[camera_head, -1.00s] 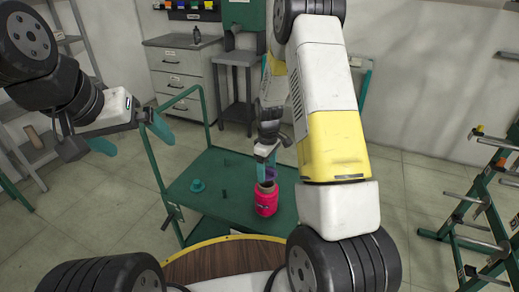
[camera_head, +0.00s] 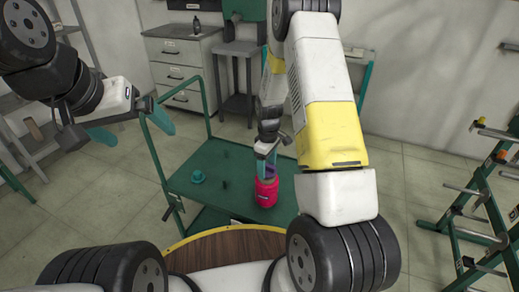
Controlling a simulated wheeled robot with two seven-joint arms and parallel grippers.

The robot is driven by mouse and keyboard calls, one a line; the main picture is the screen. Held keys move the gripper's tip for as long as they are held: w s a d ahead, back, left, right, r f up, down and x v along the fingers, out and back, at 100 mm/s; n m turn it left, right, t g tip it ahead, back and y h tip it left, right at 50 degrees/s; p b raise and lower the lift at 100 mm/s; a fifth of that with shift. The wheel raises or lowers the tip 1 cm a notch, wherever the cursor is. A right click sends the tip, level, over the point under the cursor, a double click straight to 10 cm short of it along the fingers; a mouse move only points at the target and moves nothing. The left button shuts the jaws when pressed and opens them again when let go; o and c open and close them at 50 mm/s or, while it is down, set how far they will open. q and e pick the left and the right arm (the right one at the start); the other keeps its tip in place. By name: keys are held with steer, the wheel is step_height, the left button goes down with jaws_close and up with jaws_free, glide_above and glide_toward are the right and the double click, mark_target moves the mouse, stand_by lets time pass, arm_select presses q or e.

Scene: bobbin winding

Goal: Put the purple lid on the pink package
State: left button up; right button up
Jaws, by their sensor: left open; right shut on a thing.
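The pink package (camera_head: 265,194) stands upright on the green cart (camera_head: 225,207). A small part of the purple lid (camera_head: 272,170) shows right at the top of the package, partly hidden by the fingers. My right gripper (camera_head: 266,170) points down over the package and is shut on the purple lid. I cannot tell whether the lid touches the package's rim. My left gripper (camera_head: 134,130) is open and empty, raised in the air to the left, well away from the package.
A teal round part (camera_head: 198,177) and a small dark peg (camera_head: 226,181) are on the cart left of the package. The cart's handle frame (camera_head: 157,152) rises at its left. A rack with rods (camera_head: 478,190) stands at the right; a drawer cabinet (camera_head: 180,65) is behind.

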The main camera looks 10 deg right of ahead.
steer(key=shift+f, duration=0.75)
steer(key=o, duration=1.4)
steer(key=shift+r, duration=3.95)
